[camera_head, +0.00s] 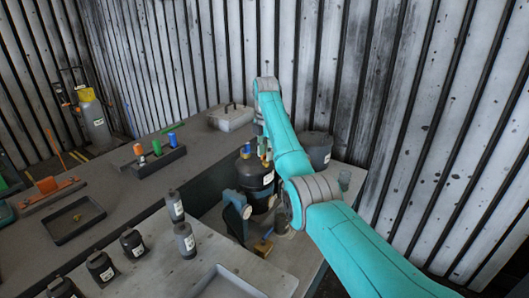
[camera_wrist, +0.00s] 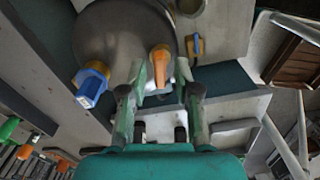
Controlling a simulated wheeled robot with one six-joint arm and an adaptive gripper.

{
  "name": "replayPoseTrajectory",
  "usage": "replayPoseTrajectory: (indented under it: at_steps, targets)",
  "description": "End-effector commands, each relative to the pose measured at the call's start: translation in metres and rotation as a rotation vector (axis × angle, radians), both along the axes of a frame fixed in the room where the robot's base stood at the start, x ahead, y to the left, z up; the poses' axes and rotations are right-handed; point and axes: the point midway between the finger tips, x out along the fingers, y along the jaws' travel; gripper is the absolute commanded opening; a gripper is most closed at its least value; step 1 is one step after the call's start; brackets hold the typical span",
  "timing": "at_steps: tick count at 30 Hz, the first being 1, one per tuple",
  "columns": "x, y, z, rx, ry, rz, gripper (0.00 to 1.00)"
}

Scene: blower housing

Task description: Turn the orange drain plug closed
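An orange handle-shaped plug (camera_wrist: 160,60) shows in the wrist view at the front edge of a round dark grey housing (camera_wrist: 118,35). My gripper (camera_wrist: 163,78) has its two fingers apart, with the orange plug between their tips. I cannot tell whether either finger touches it. A blue and yellow fitting (camera_wrist: 92,84) sits on the housing's left side, outside the fingers. In the head view a dark labelled vessel (camera_head: 256,176) stands beside my teal arm. My fingers and the orange plug cannot be made out there.
A smaller blue and orange fitting (camera_wrist: 196,45) lies right of the housing. In the head view, several dark bottles (camera_head: 133,243) stand on the front bench, and a grey pot (camera_head: 317,150) stands right of my arm.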

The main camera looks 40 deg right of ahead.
Motion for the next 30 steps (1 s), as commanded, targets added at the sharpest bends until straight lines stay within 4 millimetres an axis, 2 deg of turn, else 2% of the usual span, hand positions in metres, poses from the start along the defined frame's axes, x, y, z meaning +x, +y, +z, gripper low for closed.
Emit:
replayPoseTrajectory:
  at_steps: [1, 3, 17, 23, 30]
  targets:
    - [0.0001, 0.0001, 0.0001, 0.000, 0.000, 0.000, 0.12]
    - [0.0001, 0.0001, 0.0001, 0.000, 0.000, 0.000, 0.00]
    - [0.0003, 0.0002, 0.0003, 0.000, -0.001, -0.053, 0.00]
    - [0.0003, 0.0001, 0.0003, 0.000, -0.001, -0.175, 0.00]
    - [0.0003, -0.0001, 0.0004, 0.000, -0.001, -0.393, 0.00]
